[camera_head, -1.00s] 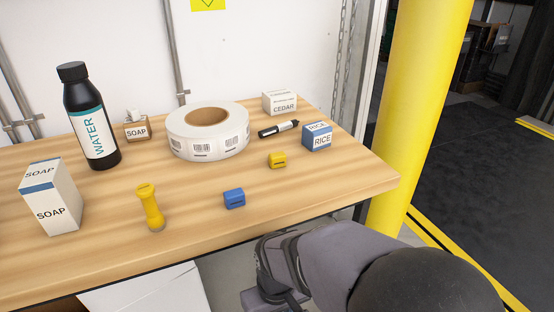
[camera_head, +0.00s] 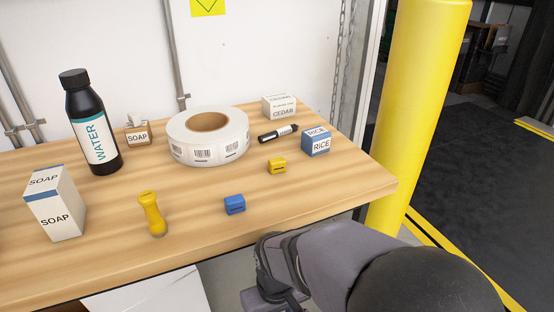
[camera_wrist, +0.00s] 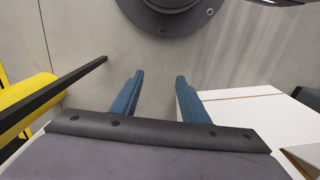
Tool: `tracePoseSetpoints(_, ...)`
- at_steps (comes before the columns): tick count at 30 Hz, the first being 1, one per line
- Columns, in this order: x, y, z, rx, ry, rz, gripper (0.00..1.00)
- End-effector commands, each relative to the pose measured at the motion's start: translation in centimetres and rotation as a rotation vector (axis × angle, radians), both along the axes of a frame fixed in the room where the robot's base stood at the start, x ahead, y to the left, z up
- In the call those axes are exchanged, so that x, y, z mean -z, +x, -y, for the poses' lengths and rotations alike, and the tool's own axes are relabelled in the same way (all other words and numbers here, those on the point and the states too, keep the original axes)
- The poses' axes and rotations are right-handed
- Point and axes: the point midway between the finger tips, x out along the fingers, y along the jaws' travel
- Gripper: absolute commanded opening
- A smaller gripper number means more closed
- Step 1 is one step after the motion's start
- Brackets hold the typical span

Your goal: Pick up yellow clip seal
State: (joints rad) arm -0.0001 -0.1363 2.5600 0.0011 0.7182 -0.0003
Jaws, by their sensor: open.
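The yellow clip seal (camera_head: 277,166) is a small yellow block with a dark slot, lying on the wooden table near its front right part. A similar blue clip (camera_head: 235,205) lies to its left and nearer the front edge. My gripper (camera_wrist: 158,78) is open and empty in the wrist view, its two blue fingers apart over the grey floor. In the head view my arm is low, in front of the table and below its top, apart from the clip seal. The fingertips cannot be made out clearly there. The clip seal is not in the wrist view.
On the table (camera_head: 340,198) stand a rice box (camera_head: 316,147), a black marker (camera_head: 278,134), a cedar box (camera_head: 279,107), a label roll (camera_head: 185,151), a yellow dumbbell-shaped piece (camera_head: 151,213), soap items and a water bottle (camera_head: 92,130). A yellow post (camera_head: 420,90) stands right.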

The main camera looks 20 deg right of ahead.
Motion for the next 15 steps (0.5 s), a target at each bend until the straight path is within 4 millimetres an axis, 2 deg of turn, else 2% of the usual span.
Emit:
tracePoseSetpoints(1,-2.0,0.0,0.0,0.0,0.0,0.001,0.41)
tracePoseSetpoints(10,-10.2,0.0,0.0,-0.001,-0.001,0.001,0.41)
tracePoseSetpoints(14,-12.6,-1.8,0.5,-0.115,-0.013,-0.11,0.41)
tracePoseSetpoints(15,-13.8,-1.5,0.9,-0.149,-0.026,-0.129,0.41)
